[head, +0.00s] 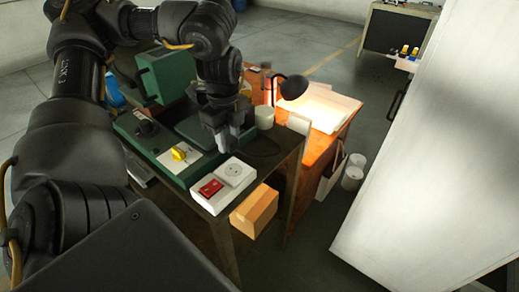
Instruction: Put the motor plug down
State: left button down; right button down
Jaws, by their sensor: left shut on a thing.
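My left gripper (222,130) points down over the right part of the green machine, just behind the white socket box. It is shut on the motor plug (227,141), a small grey piece mostly hidden by the fingers. The white socket box (222,202) has a red switch (211,188) and a round socket (234,172) with nothing in it. The plug is above and behind this socket, apart from it. I cannot tell whether the plug touches the surface below. My right gripper is not in view.
A white cup (264,118) and black desk lamp (293,87) stand behind to the right. A cardboard box (254,211) is below the dark table's edge. A large white panel (430,150) fills the right.

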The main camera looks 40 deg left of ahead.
pick_arm(q)
jog(key=w+f, duration=0.3)
jog(key=w, duration=0.4)
send_over(259, 158)
jog(key=f, duration=0.5)
jog(key=shift+s+f, duration=0.15)
jog(key=shift+s, duration=0.25)
jog(key=shift+w+f, duration=0.2)
jog(key=shift+w, duration=0.05)
jog(key=shift+w+f+p, duration=0.15)
jog(key=shift+f+p, duration=0.05)
jog(key=shift+f, duration=0.75)
jog(key=shift+w+f+p, duration=0.1)
jog(key=shift+f+p, duration=0.05)
jog(key=shift+f, duration=0.75)
jog(key=shift+s, duration=0.1)
jog(key=shift+f, duration=0.6)
